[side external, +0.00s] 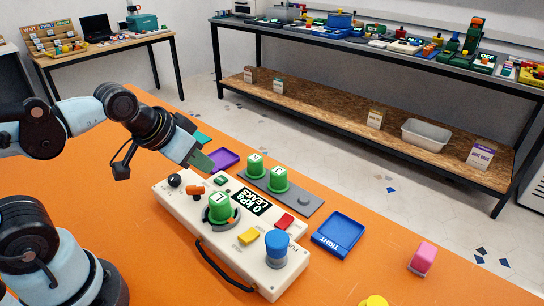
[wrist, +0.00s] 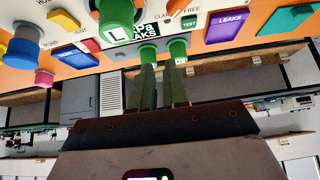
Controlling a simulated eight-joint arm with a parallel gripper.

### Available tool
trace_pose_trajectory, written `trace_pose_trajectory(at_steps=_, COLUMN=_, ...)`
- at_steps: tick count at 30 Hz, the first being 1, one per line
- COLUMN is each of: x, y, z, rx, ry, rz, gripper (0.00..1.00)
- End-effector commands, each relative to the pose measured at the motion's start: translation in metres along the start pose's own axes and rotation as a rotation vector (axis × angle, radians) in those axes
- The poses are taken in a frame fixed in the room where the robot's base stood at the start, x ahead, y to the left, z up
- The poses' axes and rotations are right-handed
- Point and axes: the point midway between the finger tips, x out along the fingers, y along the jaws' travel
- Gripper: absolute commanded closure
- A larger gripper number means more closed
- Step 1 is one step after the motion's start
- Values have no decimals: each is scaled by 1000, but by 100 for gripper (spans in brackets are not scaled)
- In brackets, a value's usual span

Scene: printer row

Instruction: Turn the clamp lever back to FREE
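The clamp lever is a small orange lever (side external: 196,190) on the far left part of the cream test box (side external: 178,207). It also shows at the top edge of the wrist view (wrist: 176,6), partly cut off, by the printed words CLAMP and FREE. I cannot tell which word it points at. My gripper (side external: 201,160) is above the far left edge of the box, behind the lever and apart from it. In the wrist view its two fingers (wrist: 160,72) stand apart with a gap between them and hold nothing.
A green capped piece (side external: 221,208) stands close beside the lever. Two more stand on a grey plate (side external: 306,205) behind the box. A purple tray (side external: 222,158) and a blue tray (side external: 340,233) flank the plate. A blue knob (side external: 276,246) and black handle (side external: 218,267) are at the box's near right.

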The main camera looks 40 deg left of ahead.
Motion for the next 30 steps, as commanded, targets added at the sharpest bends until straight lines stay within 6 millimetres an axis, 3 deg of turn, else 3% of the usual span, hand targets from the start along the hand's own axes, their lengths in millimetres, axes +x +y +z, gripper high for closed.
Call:
trace_pose_trajectory(at_steps=1, x=-1, y=-2, z=-2, rx=24, ry=-20, rz=-3, gripper=77)
trace_pose_trajectory(at_steps=5, x=-8, y=-10, z=-8, rx=179, ry=-144, rz=0, gripper=57)
trace_pose_trajectory(at_steps=15, x=-32, y=-34, z=-23, rx=661, ry=-520, rz=184, gripper=57)
trace_pose_trajectory(at_steps=22, x=-35, y=-37, z=-23, rx=749, ry=-579, rz=247, gripper=57)
trace_pose_trajectory(at_steps=30, x=-10, y=-37, z=-6, rx=748, ry=-577, rz=245, gripper=57)
